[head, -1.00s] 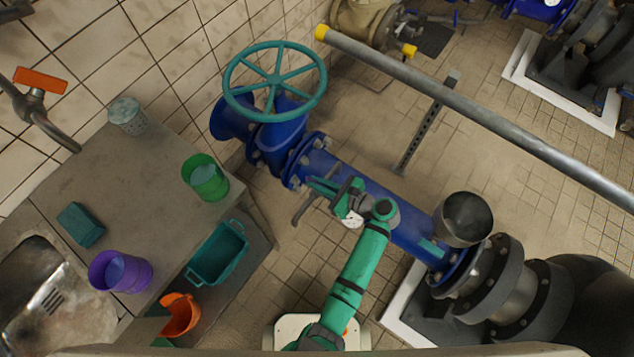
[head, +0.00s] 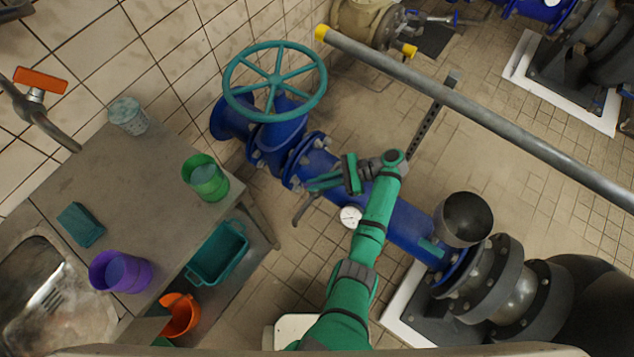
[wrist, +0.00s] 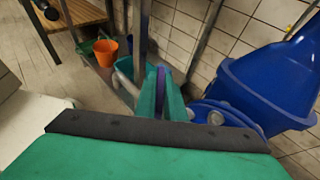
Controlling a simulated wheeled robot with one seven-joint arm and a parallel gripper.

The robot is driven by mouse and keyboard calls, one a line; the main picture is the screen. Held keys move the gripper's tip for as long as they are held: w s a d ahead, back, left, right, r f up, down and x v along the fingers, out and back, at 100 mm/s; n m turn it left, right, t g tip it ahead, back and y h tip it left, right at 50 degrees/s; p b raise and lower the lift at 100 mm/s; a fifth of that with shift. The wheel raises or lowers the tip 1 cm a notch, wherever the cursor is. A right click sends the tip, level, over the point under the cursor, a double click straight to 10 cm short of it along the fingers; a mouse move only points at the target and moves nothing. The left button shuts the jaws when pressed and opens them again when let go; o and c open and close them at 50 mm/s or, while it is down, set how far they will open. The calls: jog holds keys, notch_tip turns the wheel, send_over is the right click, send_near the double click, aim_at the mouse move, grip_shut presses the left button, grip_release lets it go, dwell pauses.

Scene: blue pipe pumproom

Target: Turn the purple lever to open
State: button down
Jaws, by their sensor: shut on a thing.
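The purple lever (wrist: 160,88) shows in the wrist view as a narrow purple strip between the two green fingers of my gripper (wrist: 161,98). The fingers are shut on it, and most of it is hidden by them. In the head view my gripper (head: 322,182) reaches left over the blue pipe (head: 408,222), just right of its bolted flange. No purple part of the lever can be made out there. A grey bar-like handle (head: 304,210) hangs at the pipe's near side, below the fingers.
A teal handwheel (head: 275,82) stands above the blue valve. A white gauge (head: 350,215) sits near my forearm. A long grey rail (head: 480,115) crosses behind. At left, a worktop (head: 140,190) holds a purple cup (head: 120,271) and a green cup (head: 205,178); a teal basket (head: 218,252) is beside it.

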jog(key=shift+n+g+h, duration=0.7)
jog(key=shift+n+g, duration=1.4)
jog(key=shift+g, duration=0.2)
jog(key=shift+n+g+h, duration=1.3)
jog(key=shift+n+g, duration=0.4)
jog(key=shift+n, duration=0.1)
jog(key=shift+d, duration=0.1)
jog(key=shift+n+g, duration=0.3)
jog(key=shift+s, duration=0.1)
jog(key=c, duration=1.8)
grip_release()
jog(key=shift+c, duration=0.2)
